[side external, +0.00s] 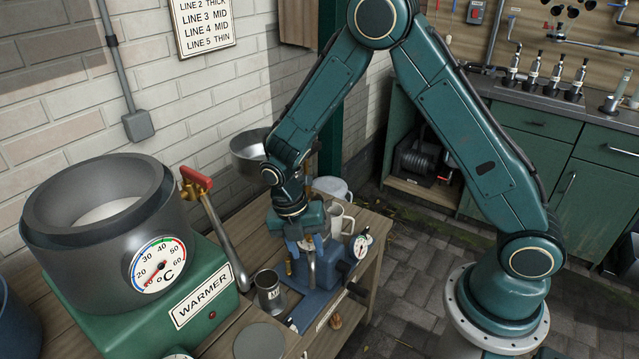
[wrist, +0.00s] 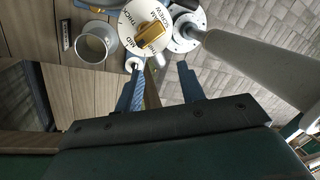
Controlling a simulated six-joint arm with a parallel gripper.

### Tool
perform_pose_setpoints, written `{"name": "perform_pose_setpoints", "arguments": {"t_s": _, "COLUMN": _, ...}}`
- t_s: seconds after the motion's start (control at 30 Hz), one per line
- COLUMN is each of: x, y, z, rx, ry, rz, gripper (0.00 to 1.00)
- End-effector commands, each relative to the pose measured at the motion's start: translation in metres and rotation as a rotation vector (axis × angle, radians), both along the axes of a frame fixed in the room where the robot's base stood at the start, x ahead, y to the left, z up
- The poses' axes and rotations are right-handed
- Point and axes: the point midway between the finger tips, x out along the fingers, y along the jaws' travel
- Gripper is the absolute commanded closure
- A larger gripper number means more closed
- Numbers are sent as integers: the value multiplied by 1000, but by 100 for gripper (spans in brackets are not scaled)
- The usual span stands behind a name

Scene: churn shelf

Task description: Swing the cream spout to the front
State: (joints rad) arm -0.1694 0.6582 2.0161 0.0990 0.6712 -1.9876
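My gripper (side external: 305,235) points down over the blue separator (side external: 320,280) on the wooden bench in the side view, and hides part of it. In the wrist view my gripper (wrist: 160,88) has its two blue fingers apart, with no part clearly clamped between them. A white dial disc (wrist: 128,22) marked with thickness words and carrying a brass block (wrist: 153,38) lies beyond the fingertips. A thick grey tube (wrist: 260,58) slants in from the right; I cannot tell if it is the cream spout. In the side view a grey spout-like piece (side external: 311,268) hangs just below my gripper.
A metal cup (side external: 270,291) stands left of the separator; a cup (wrist: 95,42) also shows in the wrist view. The green warmer (side external: 207,297) with its grey pot and red-handled lever (side external: 215,215) stands left. A pale jug (side external: 341,222) is behind. Paving lies right.

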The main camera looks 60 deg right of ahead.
Motion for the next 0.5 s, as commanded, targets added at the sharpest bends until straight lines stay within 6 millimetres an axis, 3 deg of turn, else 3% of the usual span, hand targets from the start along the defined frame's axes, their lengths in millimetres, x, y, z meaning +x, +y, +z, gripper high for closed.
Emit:
{"name": "perform_pose_setpoints", "arguments": {"t_s": 0.3, "x": 11, "y": 6, "z": 55, "rx": 0, "ry": -2, "rz": -1, "gripper": 61}}
{"name": "perform_pose_setpoints", "arguments": {"t_s": 0.5, "x": 15, "y": 9, "z": 79, "rx": 1, "ry": -1, "rz": 0, "gripper": 61}}
